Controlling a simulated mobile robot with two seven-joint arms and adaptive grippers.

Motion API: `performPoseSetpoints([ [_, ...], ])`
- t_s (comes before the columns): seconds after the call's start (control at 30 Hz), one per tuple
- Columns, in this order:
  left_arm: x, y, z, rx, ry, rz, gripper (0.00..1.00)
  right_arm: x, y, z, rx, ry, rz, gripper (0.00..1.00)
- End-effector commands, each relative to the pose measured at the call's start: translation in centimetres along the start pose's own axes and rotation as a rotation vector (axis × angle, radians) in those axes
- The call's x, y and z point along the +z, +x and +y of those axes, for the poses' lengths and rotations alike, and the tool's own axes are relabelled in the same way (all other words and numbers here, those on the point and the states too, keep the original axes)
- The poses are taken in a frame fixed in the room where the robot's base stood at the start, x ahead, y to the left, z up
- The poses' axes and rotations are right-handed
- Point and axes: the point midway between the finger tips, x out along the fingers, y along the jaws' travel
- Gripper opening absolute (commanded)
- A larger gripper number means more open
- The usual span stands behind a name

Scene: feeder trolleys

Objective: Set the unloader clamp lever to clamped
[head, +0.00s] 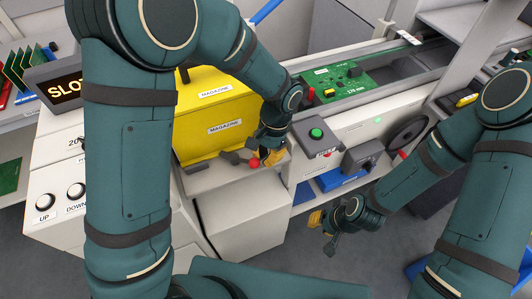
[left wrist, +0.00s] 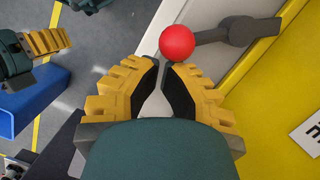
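The clamp lever (left wrist: 216,35) is a dark grey bar with a red ball knob (left wrist: 177,44), on a pale panel beside the yellow magazine. In the head view the red knob (head: 254,162) shows low in front of the magazine. My left gripper (head: 266,157) is right at the knob. In the left wrist view, the left gripper's fingertips (left wrist: 161,65) nearly meet, with a narrow gap; the knob is just beyond them, not between them. Contact is unclear. My right gripper (head: 325,226) is apart, lower right, with spread fingers and nothing between them.
The yellow magazine (head: 199,139) stands behind the lever. A grey box with a green button (head: 316,134) is to the right, below a rail bearing a green board (head: 338,83). A blue bin (head: 342,178) lies under it. A white cabinet (head: 237,216) is below the lever.

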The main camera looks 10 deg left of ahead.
Motion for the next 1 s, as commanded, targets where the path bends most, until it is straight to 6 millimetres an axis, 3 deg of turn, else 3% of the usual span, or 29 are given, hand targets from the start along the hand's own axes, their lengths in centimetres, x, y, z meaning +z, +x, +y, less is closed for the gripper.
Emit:
performPoseSetpoints([
  [0.47, 1.0, 0.2, 0.7, -0.032, 0.129, -0.001, 0.0, 0.1, -0.4, -0.1, 0.0, 0.0, -0.002, 0.25],
  [1.0, 3.8, 1.0, 1.7, -0.124, 0.481, 0.0, 0.0, 0.0, -0.7, -0.2, 0.0, 0.001, -0.002, 0.25],
])
